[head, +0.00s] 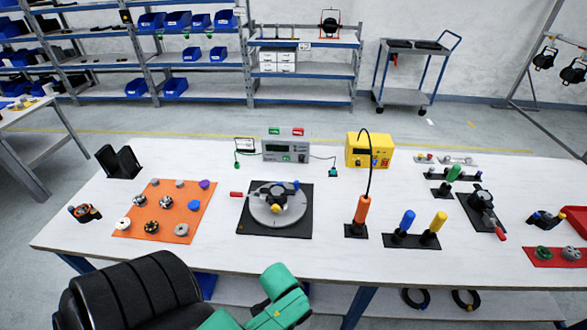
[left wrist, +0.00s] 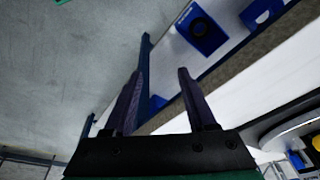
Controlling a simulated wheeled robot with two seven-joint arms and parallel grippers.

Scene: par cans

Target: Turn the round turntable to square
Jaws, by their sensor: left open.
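The round turntable (head: 289,214) is a grey disc on a black square base plate (head: 247,229) near the middle of the table. A black fitting (head: 275,192) with a yellow knob (head: 275,208) sits on the disc. A bar with a red end (head: 236,194) points left from it. Part of the turntable also shows at the lower right edge of the left wrist view (left wrist: 285,130). My left gripper (left wrist: 158,82) is open, with nothing between its fingers. Its fingers are not clearly visible in the head view, where my green arm link is at the front edge. My right gripper is not in view.
On the white table (head: 330,245), an orange mat (head: 150,210) with several small parts lies left of the turntable. An orange-handled tool (head: 361,209) stands right of it. A grey meter (head: 286,150) and a yellow box (head: 368,150) stand behind. The table front before the turntable is clear.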

